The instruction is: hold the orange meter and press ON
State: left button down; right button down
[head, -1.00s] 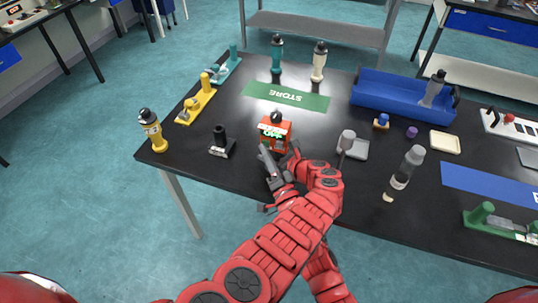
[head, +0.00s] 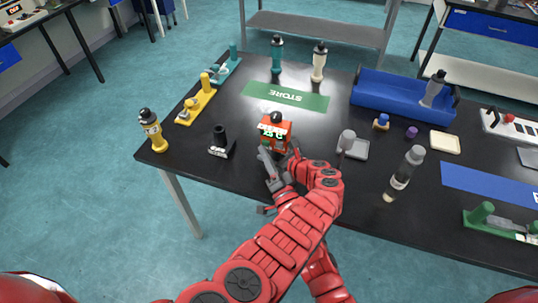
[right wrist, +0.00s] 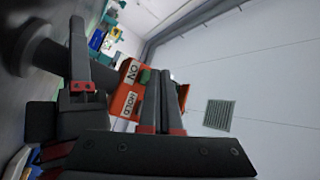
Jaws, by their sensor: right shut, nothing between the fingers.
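The orange meter (head: 276,133) stands near the front of the black table, with a black knob on top and a lit green display on its face. In the right wrist view the meter (right wrist: 128,92) shows its ON and HOLD labels and a green button. My right gripper (head: 265,155) is shut and empty, its grey fingers just in front of the meter's lower left. In the right wrist view its fingers (right wrist: 160,72) lie together across the meter, close to the green button. My left gripper is mostly hidden at the meter's right side; whether it grips it is unclear.
A black holder (head: 220,146) stands left of the meter. A grey-headed tool (head: 346,139) and grey tray (head: 358,150) are to the right, then a clear bottle (head: 402,175). A green STORE mat (head: 290,97) lies behind, a blue bin (head: 390,98) at back right.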

jog(key=shift+s, duration=0.2)
jog(key=shift+a, duration=0.1)
jog(key=s, duration=0.2)
jog(key=s+a, duration=0.1)
jog(key=s, duration=0.2)
jog(key=shift+s+a, duration=0.35)
jog(key=shift+a, duration=0.05)
pick_arm(q)
jog(key=shift+c, duration=1.7)
grip_release()
